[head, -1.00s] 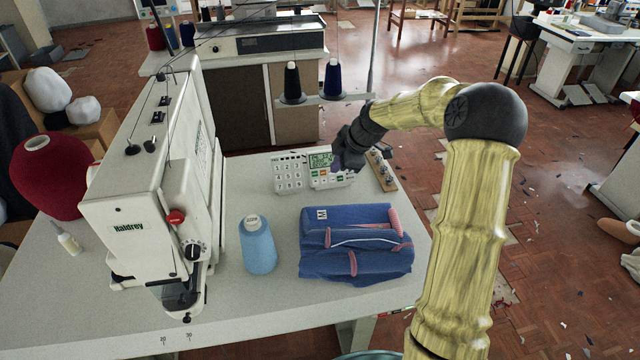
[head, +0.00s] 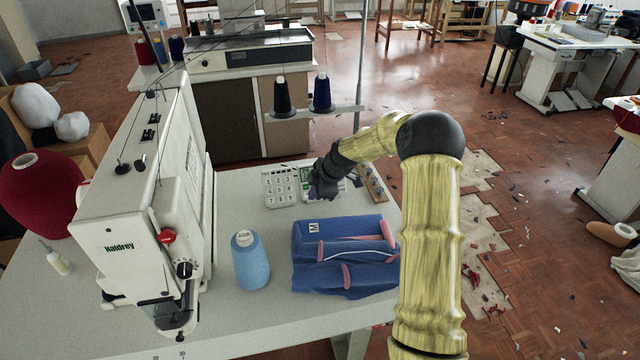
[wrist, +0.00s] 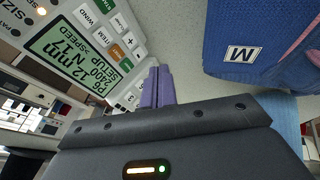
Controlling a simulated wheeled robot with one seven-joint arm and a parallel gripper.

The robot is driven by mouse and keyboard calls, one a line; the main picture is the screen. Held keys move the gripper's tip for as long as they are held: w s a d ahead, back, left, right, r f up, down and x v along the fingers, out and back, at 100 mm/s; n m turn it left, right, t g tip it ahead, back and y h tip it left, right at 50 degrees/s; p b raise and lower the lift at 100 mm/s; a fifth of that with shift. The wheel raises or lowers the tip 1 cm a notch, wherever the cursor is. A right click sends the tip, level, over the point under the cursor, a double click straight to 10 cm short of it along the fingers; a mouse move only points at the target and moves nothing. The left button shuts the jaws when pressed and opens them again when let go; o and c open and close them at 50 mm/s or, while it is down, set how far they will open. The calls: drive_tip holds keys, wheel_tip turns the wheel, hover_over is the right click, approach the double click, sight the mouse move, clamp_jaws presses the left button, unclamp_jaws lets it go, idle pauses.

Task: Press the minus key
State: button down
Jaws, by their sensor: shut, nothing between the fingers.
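The white control panel (head: 279,187) lies on the sewing table behind the blue folded garment. Its number keys show in the head view, but my gripper covers much of its display side. In the wrist view the panel (wrist: 75,80) fills the upper left, with a lit green display (wrist: 68,52) and labelled keys such as WIND and ITEM. I cannot pick out the minus key. My gripper (head: 318,190) is over the right part of the panel. Its purple fingers (wrist: 157,78) are shut and empty, near the panel's edge in the wrist view; contact cannot be told.
The blue garment (head: 345,255) with an M tag lies in front of the panel. A blue thread cone (head: 250,262) stands left of it, beside the white sewing machine (head: 140,215). A wooden strip with pegs (head: 374,182) lies right of the panel.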

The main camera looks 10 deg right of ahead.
sight(306, 197)
drive_tip(key=shift+w+f+p, duration=0.35)
drive_tip(key=shift+w+f, duration=0.65)
drive_tip(key=shift+w, duration=0.2)
drive_tip(key=shift+w+a+f, duration=0.1)
drive_tip(key=shift+w+f, duration=0.25)
drive_tip(key=shift+w, duration=0.2)
drive_tip(key=shift+a, duration=0.1)
drive_tip(key=shift+w+f, duration=0.1)
drive_tip(key=shift+w+f+b, duration=0.3)
drive_tip(key=shift+w+b, duration=0.15)
drive_tip(key=shift+b, duration=0.1)
drive_tip(key=shift+r, duration=0.2)
